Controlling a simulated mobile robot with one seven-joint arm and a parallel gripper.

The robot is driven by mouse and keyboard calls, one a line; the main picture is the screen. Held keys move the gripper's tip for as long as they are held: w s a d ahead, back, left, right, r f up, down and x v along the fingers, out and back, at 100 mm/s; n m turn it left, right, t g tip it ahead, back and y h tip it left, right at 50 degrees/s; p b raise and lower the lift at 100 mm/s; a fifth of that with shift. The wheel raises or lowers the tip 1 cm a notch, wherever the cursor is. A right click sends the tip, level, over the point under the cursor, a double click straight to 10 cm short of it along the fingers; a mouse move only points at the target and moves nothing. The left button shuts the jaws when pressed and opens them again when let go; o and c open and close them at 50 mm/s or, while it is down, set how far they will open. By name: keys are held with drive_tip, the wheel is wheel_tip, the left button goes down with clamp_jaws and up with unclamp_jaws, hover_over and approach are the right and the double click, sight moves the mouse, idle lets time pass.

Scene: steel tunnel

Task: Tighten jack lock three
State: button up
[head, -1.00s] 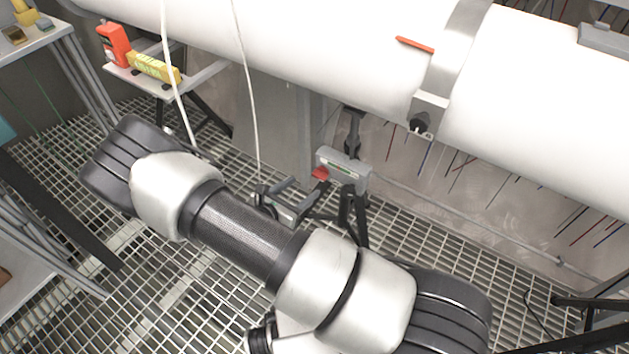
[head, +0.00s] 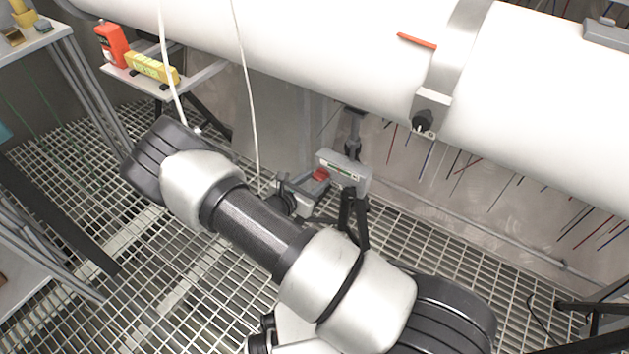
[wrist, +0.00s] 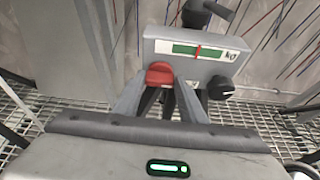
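A grey jack box (head: 345,170) stands on a dark stand below the white pipe. In the wrist view the box (wrist: 200,56) has a green scale with a red mark and a black knob (wrist: 221,88) on its right. A red lock handle (head: 320,175) projects from its left front, also in the wrist view (wrist: 160,73). I can read no lock number. My gripper (head: 306,184) is right at the red handle. In the wrist view its two fingers (wrist: 160,88) are apart, with the handle between their tips. I cannot tell whether they touch it.
The white pipe (head: 300,45) with a metal collar (head: 450,60) runs overhead. White cables (head: 246,95) hang behind my arm. A small shelf at left holds an orange-red box (head: 111,45) and a yellow box (head: 152,68). The floor is metal grating (head: 165,285).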

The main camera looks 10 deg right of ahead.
drive_tip(key=c, duration=0.3)
drive_tip(key=shift+c, duration=0.2)
drive_tip(key=m, duration=0.1)
drive_tip(key=m+t+y, duration=0.1)
drive_tip(key=m+p, duration=0.1)
drive_tip(key=shift+s+d+f+t+y, duration=0.1)
drive_tip(key=shift+s+d+t+y, duration=0.2)
drive_tip(key=shift+s+t, duration=0.1)
drive_tip(key=m, duration=0.1)
drive_tip(key=m+t, duration=0.1)
drive_tip(key=m, duration=0.1)
drive_tip(key=shift+s+d+f+y, duration=0.1)
drive_tip(key=shift+f+y, duration=0.15)
drive_tip(key=shift+y, duration=0.15)
drive_tip(key=shift+s+d+f+m+t+b, duration=0.15)
drive_tip(key=shift+m+t+b, duration=0.2)
drive_tip(key=shift+m+t, duration=0.55)
drive_tip(key=shift+w+a+f+m+t+b, duration=0.1)
drive_tip(key=shift+f+m+t+b, duration=0.2)
drive_tip(key=shift+m, duration=1.15)
drive_tip(key=shift+s+d+f+m+t+b, duration=0.1)
drive_tip(key=shift+m+t+b, duration=0.25)
drive_tip(key=shift+m+t, duration=0.6)
drive_tip(key=shift+m, duration=0.4)
